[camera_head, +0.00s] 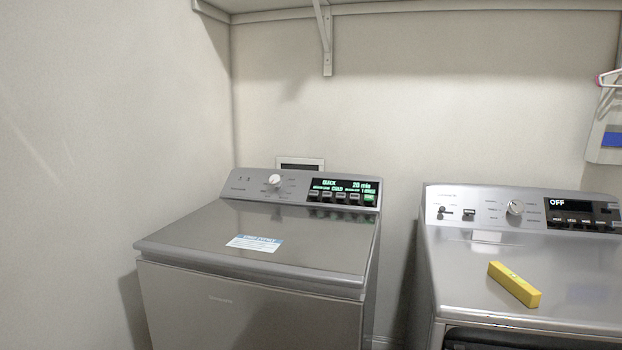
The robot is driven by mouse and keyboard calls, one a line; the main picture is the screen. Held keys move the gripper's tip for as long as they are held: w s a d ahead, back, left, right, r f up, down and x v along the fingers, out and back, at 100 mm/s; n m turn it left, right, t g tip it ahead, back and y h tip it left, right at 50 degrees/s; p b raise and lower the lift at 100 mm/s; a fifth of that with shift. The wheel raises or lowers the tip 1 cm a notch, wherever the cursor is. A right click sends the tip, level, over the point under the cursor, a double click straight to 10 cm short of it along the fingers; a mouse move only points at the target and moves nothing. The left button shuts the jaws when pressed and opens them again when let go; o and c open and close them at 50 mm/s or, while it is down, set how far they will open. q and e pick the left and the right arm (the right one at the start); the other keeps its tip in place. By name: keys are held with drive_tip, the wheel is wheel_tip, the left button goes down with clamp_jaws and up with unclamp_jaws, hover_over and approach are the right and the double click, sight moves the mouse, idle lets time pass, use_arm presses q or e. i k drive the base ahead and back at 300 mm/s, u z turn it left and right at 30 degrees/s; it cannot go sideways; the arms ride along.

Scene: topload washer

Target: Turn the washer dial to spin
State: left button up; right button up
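The topload washer (200,240) stands left of centre with its lid shut. Its white round dial (275,181) sits on the sloped control panel at the back, left of the display. The lit display (343,187) reads "QUICK", "COLD" and "20 min" in green. The small labels around the dial are too small to read. Neither of my grippers shows in this view.
A second machine, with its display (580,208) reading "OFF" and its own dial (516,207), stands at right. A yellow bar-shaped object (514,284) lies on its top. A gap separates the machines. A shelf bracket (326,40) hangs above.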

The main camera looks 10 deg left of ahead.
sight(275, 180)
drive_tip(key=u, duration=0.25)
drive_tip(key=i, duration=0.75)
drive_tip(key=u, duration=0.7)
